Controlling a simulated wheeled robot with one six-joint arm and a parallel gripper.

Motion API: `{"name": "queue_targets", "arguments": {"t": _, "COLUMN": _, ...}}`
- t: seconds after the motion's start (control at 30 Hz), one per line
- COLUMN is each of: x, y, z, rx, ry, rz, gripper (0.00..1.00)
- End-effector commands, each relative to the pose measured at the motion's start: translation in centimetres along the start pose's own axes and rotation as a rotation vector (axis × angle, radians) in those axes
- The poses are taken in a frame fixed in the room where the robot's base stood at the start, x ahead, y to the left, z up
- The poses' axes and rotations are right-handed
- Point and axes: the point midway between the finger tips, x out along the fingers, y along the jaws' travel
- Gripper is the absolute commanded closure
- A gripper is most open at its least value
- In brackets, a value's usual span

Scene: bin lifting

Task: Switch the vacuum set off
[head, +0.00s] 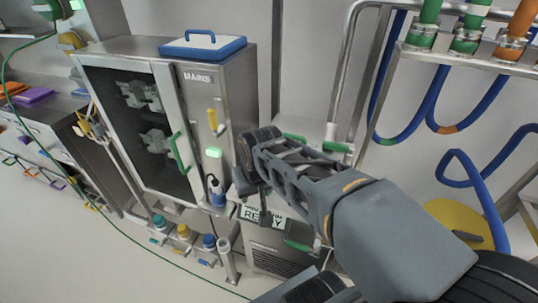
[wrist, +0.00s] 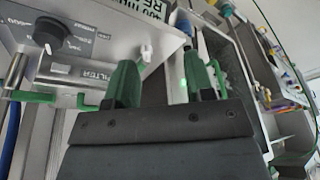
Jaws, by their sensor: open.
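The vacuum set is a steel unit with a vent (head: 278,262) in the head view, low beside the cabinet. Its white display (head: 262,215), reading "400 mbar" and partly "READY", is partly covered by my arm. In the wrist view its panel (wrist: 95,30) is upside down at the upper left. It carries a black knob (wrist: 47,33) with a white mark, a small white lever (wrist: 146,48) and a "FILTER" label. My gripper (wrist: 160,75) is open and empty, its two green fingers apart just below the panel. I cannot tell whether a finger touches anything.
A steel cabinet (head: 218,80) marked "MAINS" stands left, with a yellow lever (head: 212,120) and a lit green lamp (head: 214,152). Blue hoses (head: 486,195) hang from a rack at right.

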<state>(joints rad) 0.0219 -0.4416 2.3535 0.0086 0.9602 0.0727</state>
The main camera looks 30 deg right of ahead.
Motion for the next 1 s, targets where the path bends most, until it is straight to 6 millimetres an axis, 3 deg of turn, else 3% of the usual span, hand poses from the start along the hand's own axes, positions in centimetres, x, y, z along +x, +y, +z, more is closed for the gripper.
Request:
{"name": "queue_targets", "arguments": {"t": 0.1, "x": -0.3, "y": 0.9, "z": -4.6, "rx": 0.136, "ry": -0.055, "rz": 0.019, "gripper": 0.51}}
{"name": "queue_targets", "arguments": {"t": 0.3, "x": 0.7, "y": 3.9, "z": -11.7, "rx": 0.391, "ry": -0.14, "rz": 0.059, "gripper": 0.51}}
{"name": "queue_targets", "arguments": {"t": 0.5, "x": 2.8, "y": 7.0, "z": -16.5, "rx": 0.592, "ry": -0.204, "rz": 0.096, "gripper": 0.51}}
{"name": "queue_targets", "arguments": {"t": 0.73, "x": 4.5, "y": 8.7, "z": -19.0, "rx": 0.706, "ry": -0.24, "rz": 0.12, "gripper": 0.51}}
{"name": "queue_targets", "arguments": {"t": 1.0, "x": 7.7, "y": 9.1, "z": -18.7, "rx": 0.728, "ry": -0.251, "rz": 0.126, "gripper": 0.51}}
